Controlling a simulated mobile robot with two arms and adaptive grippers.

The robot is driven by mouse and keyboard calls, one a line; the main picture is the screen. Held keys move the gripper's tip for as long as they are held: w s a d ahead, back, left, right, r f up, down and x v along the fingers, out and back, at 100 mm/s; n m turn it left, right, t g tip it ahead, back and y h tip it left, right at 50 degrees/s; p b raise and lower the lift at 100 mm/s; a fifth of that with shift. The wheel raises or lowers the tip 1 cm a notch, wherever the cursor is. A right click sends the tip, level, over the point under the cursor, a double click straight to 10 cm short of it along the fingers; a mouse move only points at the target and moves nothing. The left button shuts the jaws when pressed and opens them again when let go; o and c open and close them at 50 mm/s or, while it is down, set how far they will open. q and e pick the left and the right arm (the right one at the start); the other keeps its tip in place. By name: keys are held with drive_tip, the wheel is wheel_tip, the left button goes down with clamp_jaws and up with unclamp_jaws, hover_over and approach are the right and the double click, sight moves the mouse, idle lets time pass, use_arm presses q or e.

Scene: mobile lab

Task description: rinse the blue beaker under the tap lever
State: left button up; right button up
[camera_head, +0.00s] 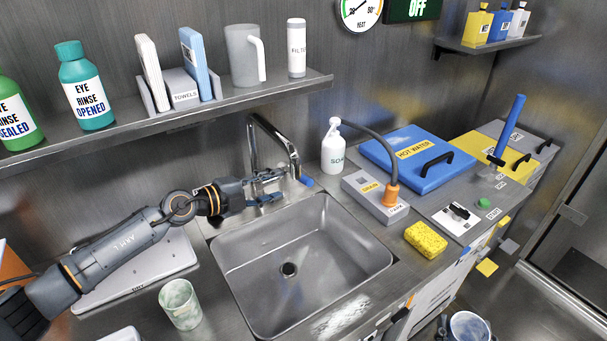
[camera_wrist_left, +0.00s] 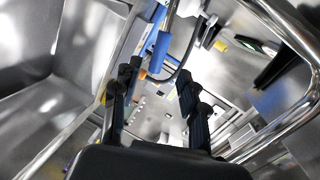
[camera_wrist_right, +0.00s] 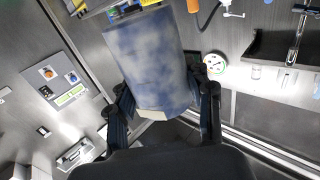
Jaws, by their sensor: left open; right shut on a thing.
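The blue beaker, mottled blue and white, fills the upper middle of the right wrist view (camera_wrist_right: 150,62). My right gripper (camera_wrist_right: 165,98) is shut on it, one finger on each side. In the head view the beaker (camera_head: 468,328) shows at the bottom edge, right of the counter and away from the sink (camera_head: 300,260). The chrome tap (camera_head: 285,143) stands behind the sink. Its blue-tipped tap lever (camera_head: 306,181) is beside the tap base. My left gripper (camera_head: 272,186) is open near the tap, left of the lever. Blue shows beyond its fingers in the left wrist view (camera_wrist_left: 160,50).
A pale green beaker (camera_head: 181,305) stands left of the sink. A soap bottle (camera_head: 333,150), a grey box with an orange-ended hose (camera_head: 376,196) and a yellow sponge (camera_head: 426,239) lie right of it. A loaded shelf (camera_head: 230,98) hangs above. The basin is empty.

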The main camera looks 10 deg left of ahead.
use_arm(q)
drive_tip(key=x, duration=0.9)
drive_tip(key=shift+w+d+f+b, duration=0.1)
drive_tip(key=shift+b, duration=0.3)
clamp_jaws()
